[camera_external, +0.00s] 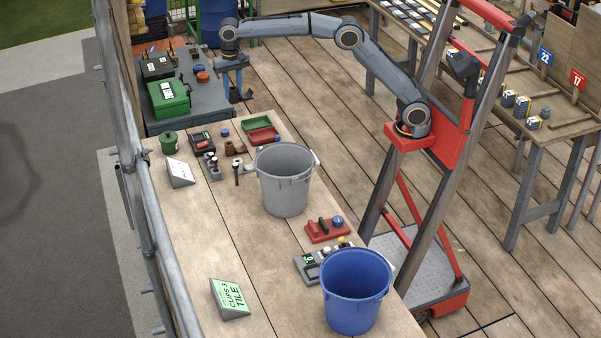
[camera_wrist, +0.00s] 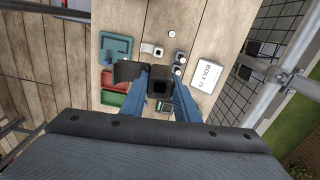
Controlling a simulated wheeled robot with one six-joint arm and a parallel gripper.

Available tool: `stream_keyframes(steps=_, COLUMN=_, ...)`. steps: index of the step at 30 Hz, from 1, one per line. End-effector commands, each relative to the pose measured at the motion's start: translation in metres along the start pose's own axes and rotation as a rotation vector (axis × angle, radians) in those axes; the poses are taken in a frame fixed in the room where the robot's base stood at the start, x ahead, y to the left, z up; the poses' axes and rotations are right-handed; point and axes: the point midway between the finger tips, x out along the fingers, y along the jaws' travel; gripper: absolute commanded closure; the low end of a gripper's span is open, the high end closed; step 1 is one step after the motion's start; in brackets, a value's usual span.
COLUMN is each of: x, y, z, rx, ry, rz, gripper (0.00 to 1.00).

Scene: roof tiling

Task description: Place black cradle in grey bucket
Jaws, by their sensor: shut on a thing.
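My gripper (camera_external: 236,82) hangs at the end of the outstretched arm, at the upper left of the outside view. It is shut on the black cradle (camera_external: 241,97), a small dark piece below the wrist. In the wrist view, the black cradle (camera_wrist: 130,72) shows between and beyond the blue fingers of my gripper (camera_wrist: 162,82), with a square dark opening facing the camera. The fingers hide part of it. The wrist view does not show the bucket.
A blue bucket (camera_external: 352,305) stands nearer the camera. Green (camera_external: 257,124) and red (camera_external: 263,137) trays and several small parts lie behind the grey bucket. A green case (camera_external: 169,97) sits on a dark table. A scaffold rail (camera_external: 150,190) runs along the left edge.

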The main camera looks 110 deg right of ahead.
Motion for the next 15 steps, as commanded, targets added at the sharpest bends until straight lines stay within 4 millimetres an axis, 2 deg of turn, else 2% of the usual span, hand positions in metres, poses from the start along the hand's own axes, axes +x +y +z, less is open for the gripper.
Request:
stream_keyframes(steps=5, x=-0.005, y=0.002, z=0.057, rx=-0.056, ry=0.000, rz=-0.001, gripper=0.96)
stream_keyframes(steps=8, x=-0.006, y=0.008, z=0.102, rx=-0.102, ry=0.000, rz=-0.001, gripper=0.96)
stream_keyframes(steps=12, x=-0.005, y=0.026, z=0.169, rx=-0.171, ry=0.000, rz=0.000, gripper=0.96)
stream_keyframes(steps=15, x=-0.003, y=0.043, z=0.211, rx=-0.216, ry=0.000, rz=0.000, gripper=0.96)
